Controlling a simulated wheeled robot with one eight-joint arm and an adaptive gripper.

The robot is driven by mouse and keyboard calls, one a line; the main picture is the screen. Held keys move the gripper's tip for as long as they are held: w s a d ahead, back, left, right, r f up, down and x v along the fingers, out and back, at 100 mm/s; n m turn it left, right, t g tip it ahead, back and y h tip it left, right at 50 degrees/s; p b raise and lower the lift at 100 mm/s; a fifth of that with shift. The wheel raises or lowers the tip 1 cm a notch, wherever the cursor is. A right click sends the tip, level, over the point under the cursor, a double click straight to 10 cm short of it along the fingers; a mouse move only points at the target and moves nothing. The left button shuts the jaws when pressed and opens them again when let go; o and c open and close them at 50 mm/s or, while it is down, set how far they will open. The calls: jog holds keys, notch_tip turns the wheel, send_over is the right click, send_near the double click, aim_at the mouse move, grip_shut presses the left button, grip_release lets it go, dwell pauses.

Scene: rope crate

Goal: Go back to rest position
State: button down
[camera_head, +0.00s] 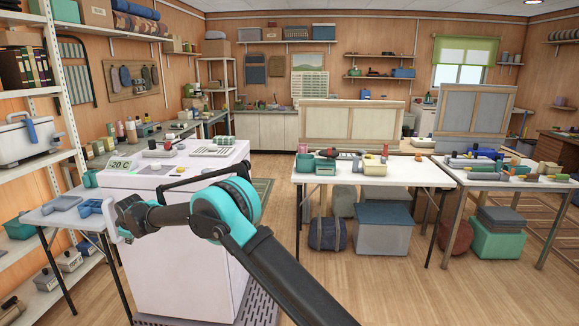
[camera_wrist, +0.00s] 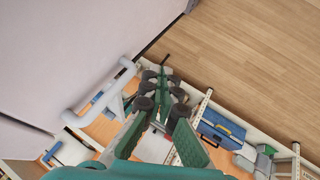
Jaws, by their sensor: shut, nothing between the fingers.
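My gripper (camera_wrist: 162,84) shows in the wrist view with its green and dark fingers drawn together and nothing between them. A white bar handle (camera_wrist: 98,98) on a pale surface is just left of the fingers in that view. I cannot tell whether they touch. In the head view my arm reaches from the lower right across the front of a white chest-like cabinet (camera_head: 180,260) to its left side. The gripper's fingers are not clear there. The white handle (camera_head: 110,222) shows at the cabinet's left edge.
A grey side table (camera_head: 62,213) and a white shelf rack (camera_head: 62,80) stand close on the left. A white worktable (camera_head: 345,176) with tools stands on the right. Wooden floor (camera_head: 375,290) is open in front of it. A blue toolbox (camera_wrist: 222,130) shows below in the wrist view.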

jog(key=w+d+r+m+h, duration=0.1)
jog(key=w+d+r+m, duration=0.2)
jog(key=d, duration=0.8)
jog(key=w+d+r+m+h, duration=0.1)
jog(key=w+d+r, duration=0.25)
jog(key=d, duration=0.75)
jog(key=s+d+r+m+h, duration=0.1)
jog(key=d+r+m, duration=0.1)
jog(key=d, duration=1.1)
jog(key=s+d+r+m, duration=0.1)
jog(key=s+d+m, duration=0.15)
jog(key=d, duration=1.05)
jog(key=s+d+f+m+h, duration=0.1)
jog(key=s+d+m, duration=0.1)
jog(key=s+d, duration=0.65)
jog(key=s+d+f+m, duration=0.1)
jog(key=s+d+m, duration=0.3)
jog(key=d, duration=0.8)
jog(key=s+d+f+m, duration=0.2)
jog(key=s+d, duration=0.4)
jog(key=s, duration=0.4)
jog(key=s+d+f+m+g+h, duration=0.1)
jog(key=s+d+f, duration=0.4)
jog(key=s, duration=0.5)
jog(key=shift+s+d+m, duration=0.15)
jog(key=shift+d+m, duration=0.2)
